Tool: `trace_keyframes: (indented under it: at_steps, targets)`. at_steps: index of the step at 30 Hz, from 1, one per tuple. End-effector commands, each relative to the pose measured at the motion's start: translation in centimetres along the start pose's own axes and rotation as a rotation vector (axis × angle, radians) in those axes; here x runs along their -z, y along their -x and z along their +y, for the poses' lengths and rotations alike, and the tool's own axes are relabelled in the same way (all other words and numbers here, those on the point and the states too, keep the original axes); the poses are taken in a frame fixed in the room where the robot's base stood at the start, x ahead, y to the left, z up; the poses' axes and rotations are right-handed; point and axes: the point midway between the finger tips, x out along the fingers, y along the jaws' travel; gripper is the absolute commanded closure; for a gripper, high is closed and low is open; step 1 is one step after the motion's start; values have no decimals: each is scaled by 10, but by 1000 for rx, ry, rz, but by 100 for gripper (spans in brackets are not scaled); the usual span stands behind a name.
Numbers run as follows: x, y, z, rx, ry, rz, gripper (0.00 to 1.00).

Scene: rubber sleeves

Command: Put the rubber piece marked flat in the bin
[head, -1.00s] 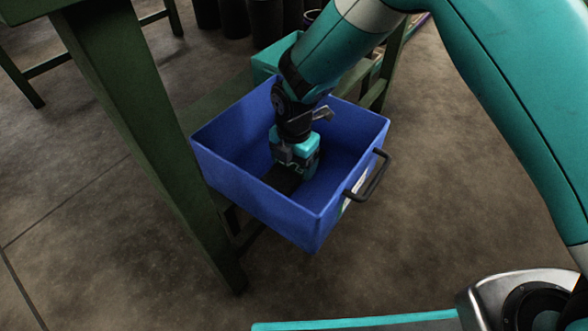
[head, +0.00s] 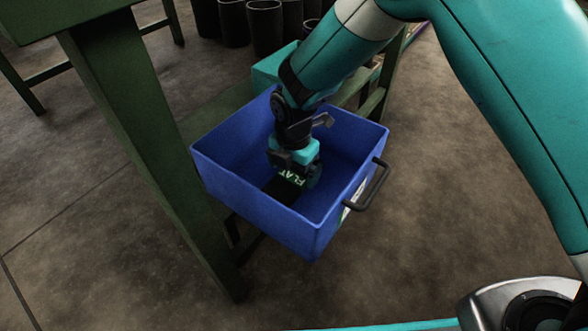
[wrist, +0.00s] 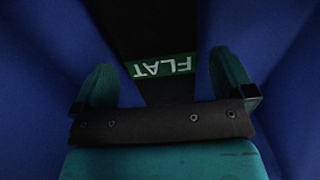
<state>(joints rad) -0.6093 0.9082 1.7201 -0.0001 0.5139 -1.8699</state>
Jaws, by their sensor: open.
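A dark rubber piece with a green label reading FLAT (head: 284,189) is in the blue bin (head: 228,184), below my gripper. In the wrist view the rubber piece (wrist: 163,25) runs between my two fingers, with its green label near them. Blue bin walls (wrist: 285,75) show on both sides. My gripper (head: 294,178) reaches down inside the bin. In the wrist view my gripper (wrist: 168,85) is open, with a gap between each finger and the piece. The lower part of the piece is partly hidden by my gripper in the head view.
The bin has a dark handle (head: 372,187) on its right side. A green table leg (head: 150,150) stands close on the left. A teal box (head: 272,66) is behind the bin, and several dark cylinders (head: 265,25) stand at the back. Floor is clear at right.

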Motion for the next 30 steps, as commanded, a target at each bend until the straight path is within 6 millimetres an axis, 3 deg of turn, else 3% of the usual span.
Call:
trace_keyframes:
  at_steps: [1,6,9,15,19,23,27,30]
  targets:
    - [0,15,0,-2,0,-1,0]
    - [0,46,0,-2,0,-1,0]
    - [0,58,0,-2,0,-1,0]
    - [0,63,-1,-4,-13,2,0]
    - [-2,95,-12,-27,-158,27,0]
    - [0,156,-44,-61,-464,88,0]
    - [16,223,-101,-78,-889,186,0]
    - [35,259,-146,-72,-1188,260,0]
